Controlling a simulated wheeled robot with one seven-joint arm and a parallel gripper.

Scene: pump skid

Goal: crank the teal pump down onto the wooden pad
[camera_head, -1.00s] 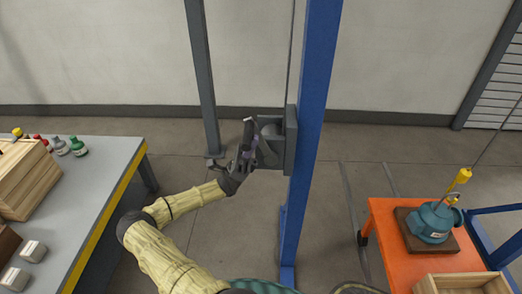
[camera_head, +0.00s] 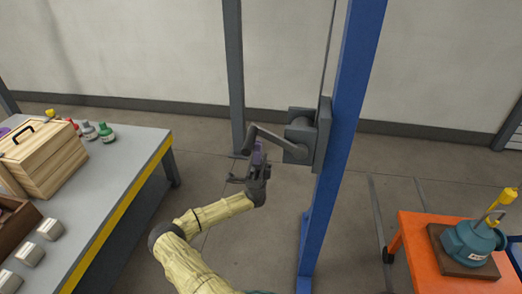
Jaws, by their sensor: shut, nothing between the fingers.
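The teal pump (camera_head: 472,242) is at the lower right, upright over the brown wooden pad (camera_head: 441,248) on an orange cart (camera_head: 412,230). No gap shows between pump and pad, though the pump hides most of the pad. A yellow hook piece (camera_head: 508,196) is above the pump. The grey winch (camera_head: 312,137) is on the blue post, and its crank arm (camera_head: 280,143) points left, with a dark grip (camera_head: 249,136) at its end. My gripper (camera_head: 257,166) is shut and empty, just below the grip. Whether they touch is unclear.
A grey workbench (camera_head: 120,165) with a yellow edge stands at the left, holding a wooden box (camera_head: 50,160), bottles and metal blocks. The blue post (camera_head: 345,110) and a grey post (camera_head: 235,75) rise near the winch.

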